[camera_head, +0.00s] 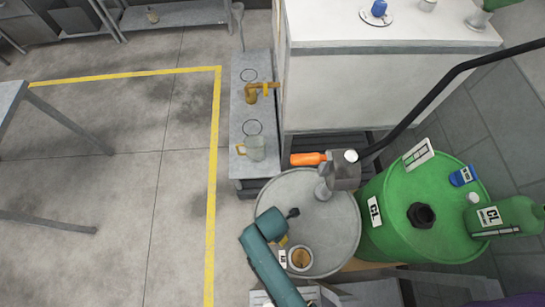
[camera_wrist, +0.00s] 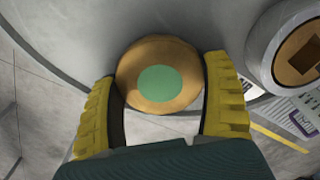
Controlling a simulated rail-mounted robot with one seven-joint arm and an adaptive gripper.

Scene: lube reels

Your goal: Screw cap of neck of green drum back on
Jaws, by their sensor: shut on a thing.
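The green drum (camera_head: 390,235) stands at the right in the head view, with its dark neck (camera_head: 421,215) uncovered on top. My gripper (camera_head: 283,241) is over the near left part of the grey drum's top, apart from the green drum. In the wrist view, the yellow finger pads of my gripper (camera_wrist: 160,105) are on either side of a round brass-coloured cap (camera_wrist: 158,78) with a green centre. The gripper is shut on this cap. The cap is not clearly visible in the head view, where my arm hides it.
The grey drum (camera_head: 325,225) stands left of the green drum. A round fitting (camera_head: 300,258) is on its top. A metal pump head (camera_head: 342,172) with a black hose (camera_head: 450,80) stands by its far rim. A green jug (camera_head: 515,217) and blue item (camera_head: 462,176) are on the green drum.

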